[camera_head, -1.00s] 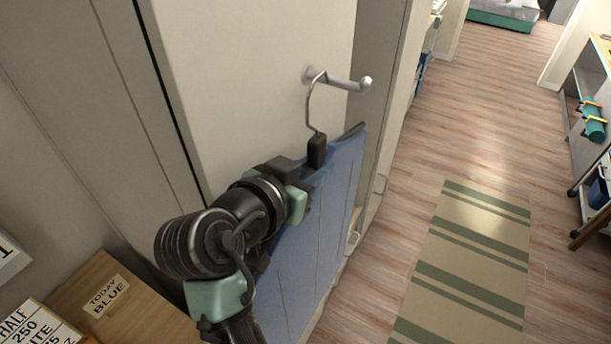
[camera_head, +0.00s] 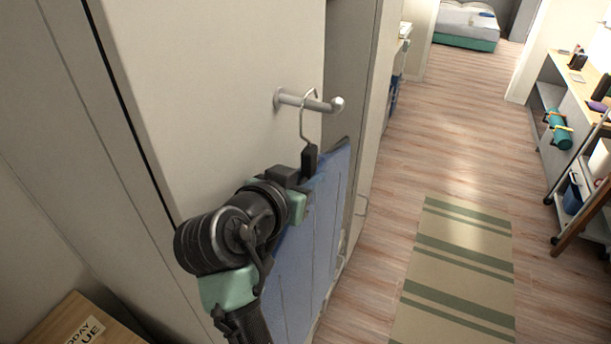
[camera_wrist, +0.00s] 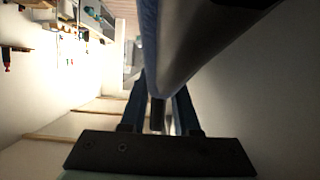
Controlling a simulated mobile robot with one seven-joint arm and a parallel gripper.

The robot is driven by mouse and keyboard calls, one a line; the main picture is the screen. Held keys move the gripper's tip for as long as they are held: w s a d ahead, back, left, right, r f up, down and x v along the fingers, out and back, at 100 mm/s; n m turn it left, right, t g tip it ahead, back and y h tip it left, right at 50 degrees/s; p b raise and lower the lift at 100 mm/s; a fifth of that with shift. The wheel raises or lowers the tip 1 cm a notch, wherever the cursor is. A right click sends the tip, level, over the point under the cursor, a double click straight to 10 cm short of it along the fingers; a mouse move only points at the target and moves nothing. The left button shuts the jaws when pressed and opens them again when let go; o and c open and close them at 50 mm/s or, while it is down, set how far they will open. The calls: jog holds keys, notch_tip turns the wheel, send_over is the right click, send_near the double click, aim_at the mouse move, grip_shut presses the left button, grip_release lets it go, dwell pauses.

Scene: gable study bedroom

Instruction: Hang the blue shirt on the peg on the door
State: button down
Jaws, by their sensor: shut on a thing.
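The white peg (camera_head: 325,105) sticks out from the pale door (camera_head: 215,90), its round knob to the right. The blue shirt (camera_head: 305,240) hangs below its hanger, partly hidden by my arm. The thin metal hanger hook (camera_head: 302,125) curves up at the peg, its top just above the peg's middle; I cannot tell whether it bears on the peg. My gripper (camera_head: 302,178) is shut on the hanger's dark neck (camera_head: 309,160), below the peg. In the wrist view, the blue shirt (camera_wrist: 148,45) shows above the fingers, with a dark piece (camera_wrist: 157,112) between them.
A striped rug (camera_head: 455,275) lies on the wood floor at the right. A wooden box (camera_head: 75,325) stands at the lower left. A desk (camera_head: 570,80) and a trolley (camera_head: 575,190) stand at the right edge. The floor between is clear.

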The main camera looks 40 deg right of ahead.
jog(key=shift+f, duration=0.1)
jog(key=c, duration=0.6)
grip_release()
jog(key=shift+o, duration=0.2)
jog(key=shift+f, duration=0.1)
jog(key=shift+a, duration=0.1)
jog(key=b+v, duration=0.4)
jog(key=v, duration=0.9)
